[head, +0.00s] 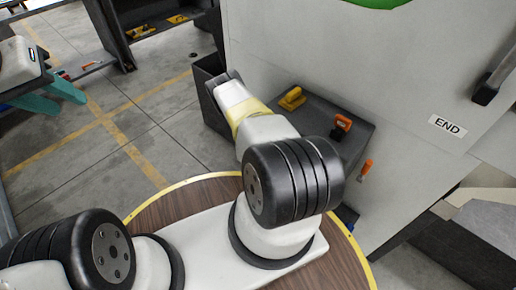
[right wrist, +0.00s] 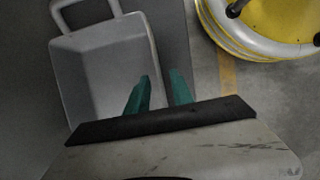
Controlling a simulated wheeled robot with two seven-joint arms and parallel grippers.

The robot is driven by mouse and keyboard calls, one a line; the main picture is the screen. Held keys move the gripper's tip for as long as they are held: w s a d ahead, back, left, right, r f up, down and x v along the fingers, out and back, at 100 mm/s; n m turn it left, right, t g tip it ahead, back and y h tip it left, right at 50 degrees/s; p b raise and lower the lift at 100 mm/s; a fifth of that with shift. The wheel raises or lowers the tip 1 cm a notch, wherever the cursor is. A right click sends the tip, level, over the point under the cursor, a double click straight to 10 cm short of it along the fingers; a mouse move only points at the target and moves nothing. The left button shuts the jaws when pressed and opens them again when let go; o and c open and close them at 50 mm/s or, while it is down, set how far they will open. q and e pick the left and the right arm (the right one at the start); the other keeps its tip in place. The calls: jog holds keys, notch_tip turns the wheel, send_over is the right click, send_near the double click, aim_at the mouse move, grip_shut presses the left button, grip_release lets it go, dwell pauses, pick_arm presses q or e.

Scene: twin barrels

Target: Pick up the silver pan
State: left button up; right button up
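In the right wrist view a grey, square-sided pan (right wrist: 98,95) with a looped handle at the top lies below the gripper. My right gripper (right wrist: 162,76) shows two teal fingers with a gap between them. The left finger overlaps the pan's inside and the right finger is past its right wall. I cannot tell whether either touches the pan. In the head view the right gripper is hidden and I cannot make out the pan clearly. My left gripper (head: 72,107) is at the far left of the head view, its teal fingers apart and empty.
A white machine wall (head: 420,80) marked END stands at the right. A dark grey ledge (head: 325,115) with yellow and orange tools juts from it beside my right arm. A dark bench (head: 150,35) is at the back. The concrete floor (head: 120,110) at left is clear.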

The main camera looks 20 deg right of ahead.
jog(key=shift+f, duration=0.25)
dwell(0.6)
jog(key=shift+c, duration=0.5)
grip_shut()
dwell(0.9)
